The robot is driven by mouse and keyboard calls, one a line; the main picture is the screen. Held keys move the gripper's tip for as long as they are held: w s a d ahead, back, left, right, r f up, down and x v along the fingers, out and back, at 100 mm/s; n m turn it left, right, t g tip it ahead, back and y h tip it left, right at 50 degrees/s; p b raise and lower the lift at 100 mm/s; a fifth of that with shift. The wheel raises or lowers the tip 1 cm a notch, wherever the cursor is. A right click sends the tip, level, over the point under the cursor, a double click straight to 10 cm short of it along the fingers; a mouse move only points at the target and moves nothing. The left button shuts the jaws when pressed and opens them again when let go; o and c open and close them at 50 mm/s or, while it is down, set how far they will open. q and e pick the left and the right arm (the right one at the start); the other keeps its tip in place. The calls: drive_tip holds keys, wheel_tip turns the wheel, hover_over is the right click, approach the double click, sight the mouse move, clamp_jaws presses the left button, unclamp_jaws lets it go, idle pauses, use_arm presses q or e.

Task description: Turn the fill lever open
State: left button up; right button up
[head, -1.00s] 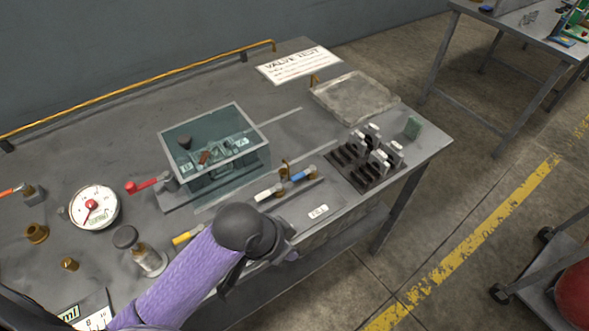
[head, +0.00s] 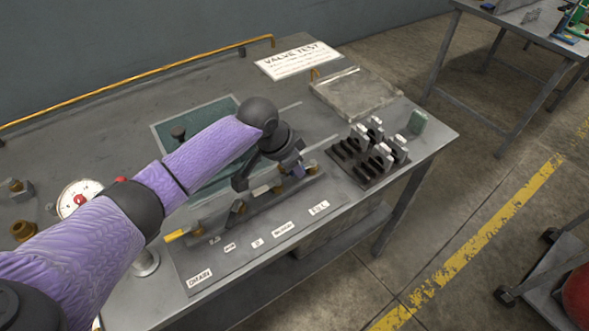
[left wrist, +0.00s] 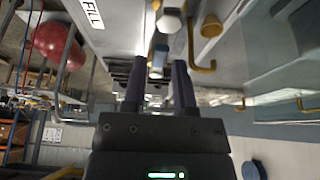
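The FILL label (head: 319,208) is on the front panel of the bench; it also shows in the left wrist view (left wrist: 93,13). My left gripper (head: 272,182) hangs over the row of levers behind that label, and hides much of them. In the left wrist view its two fingers (left wrist: 159,85) are apart. In the head view the blue lever is mostly hidden behind the gripper. My right gripper is not in view.
A yellow lever (head: 177,235) is at the left of the panel, whose front carries a DRAIN label (head: 200,279). A teal tank (head: 165,133) lies behind my arm. A black rack (head: 366,172) and a grey tray (head: 350,82) stand right. A dial gauge (head: 70,200) is at left.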

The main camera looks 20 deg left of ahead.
use_arm(q)
drive_tip(key=shift+w+f, duration=0.1)
drive_tip(key=shift+f, duration=0.2)
clamp_jaws()
drive_tip(key=shift+r, duration=0.1)
